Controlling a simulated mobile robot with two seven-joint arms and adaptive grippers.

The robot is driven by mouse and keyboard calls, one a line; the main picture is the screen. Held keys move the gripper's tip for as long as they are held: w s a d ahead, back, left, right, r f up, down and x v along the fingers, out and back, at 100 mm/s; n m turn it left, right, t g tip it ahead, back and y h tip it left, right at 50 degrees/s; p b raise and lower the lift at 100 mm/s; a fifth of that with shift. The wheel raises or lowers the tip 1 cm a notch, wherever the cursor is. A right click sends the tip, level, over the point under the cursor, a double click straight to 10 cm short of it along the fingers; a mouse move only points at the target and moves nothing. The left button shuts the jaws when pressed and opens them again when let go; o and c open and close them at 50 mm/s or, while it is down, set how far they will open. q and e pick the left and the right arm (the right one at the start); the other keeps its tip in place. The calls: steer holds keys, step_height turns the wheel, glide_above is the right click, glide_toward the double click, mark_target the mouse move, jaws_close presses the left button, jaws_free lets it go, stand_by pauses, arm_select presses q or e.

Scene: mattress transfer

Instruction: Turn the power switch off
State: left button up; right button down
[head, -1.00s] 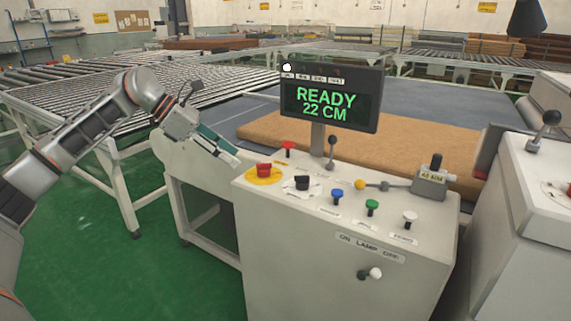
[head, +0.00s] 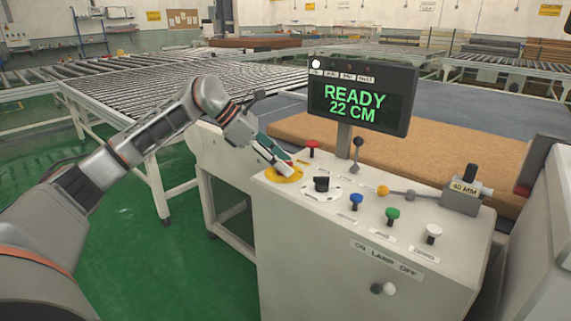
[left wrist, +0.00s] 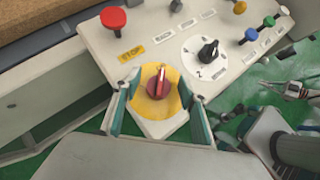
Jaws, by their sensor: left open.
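The power switch is a red rotary knob (left wrist: 158,86) with a pale pointer line on a yellow round plate (left wrist: 173,102). In the head view the yellow plate (head: 293,178) shows at the console's left end, and the knob is mostly hidden by my gripper. My left gripper (head: 280,160) reaches down over it from the left. In the left wrist view my left gripper (left wrist: 160,108) is open, its green-lined fingers on either side of the plate. The knob stands between and slightly beyond the fingertips; contact cannot be told.
A red mushroom button (head: 313,145) stands behind the switch, and a black selector knob (head: 321,183) to its right. Blue, green and white buttons line the console (head: 300,225). A display (head: 358,98) on a post reads READY 22 CM. A brown mattress slab (head: 440,155) lies behind.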

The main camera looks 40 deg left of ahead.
arm_select(q)
steer(key=shift+w+d+f, duration=0.1)
steer(key=shift+d+f, duration=0.05)
steer(key=shift+f, duration=0.05)
arm_select(e)
steer(key=shift+w+d+r, duration=0.2)
steer(key=shift+w+r, duration=0.1)
steer(key=shift+w, duration=0.1)
arm_select(q)
steer(key=c, duration=1.1)
arm_select(e)
steer(key=shift+f, duration=0.1)
